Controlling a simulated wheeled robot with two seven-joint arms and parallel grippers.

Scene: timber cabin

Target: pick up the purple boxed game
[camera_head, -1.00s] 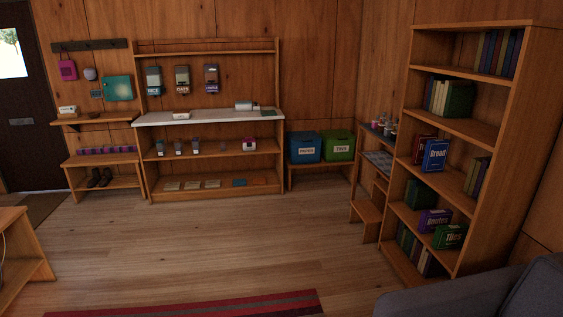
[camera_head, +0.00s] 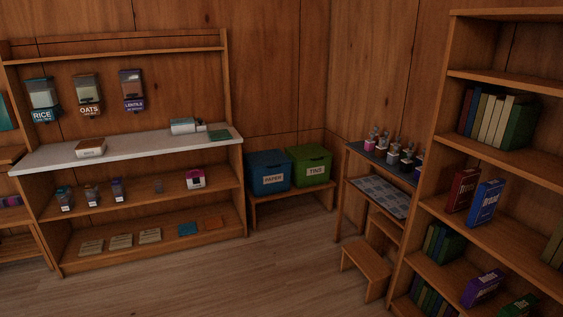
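The purple boxed game (camera_head: 482,289) stands on a lower shelf of the tall bookcase at the right of the head view. It is a purple box with pale lettering on its front, turned a little to the left. A green box (camera_head: 516,307) stands close to its right, cut by the bottom edge of the picture. Green books (camera_head: 443,243) stand to its left on the same shelf. Neither of my grippers is in view.
The bookcase (camera_head: 412,246) also holds a red box (camera_head: 461,190) and a blue box (camera_head: 486,202) one shelf higher. A low wooden step (camera_head: 366,262) stands left of the bookcase by a narrow stand with small bottles (camera_head: 392,151). The floor (camera_head: 260,285) in front is clear.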

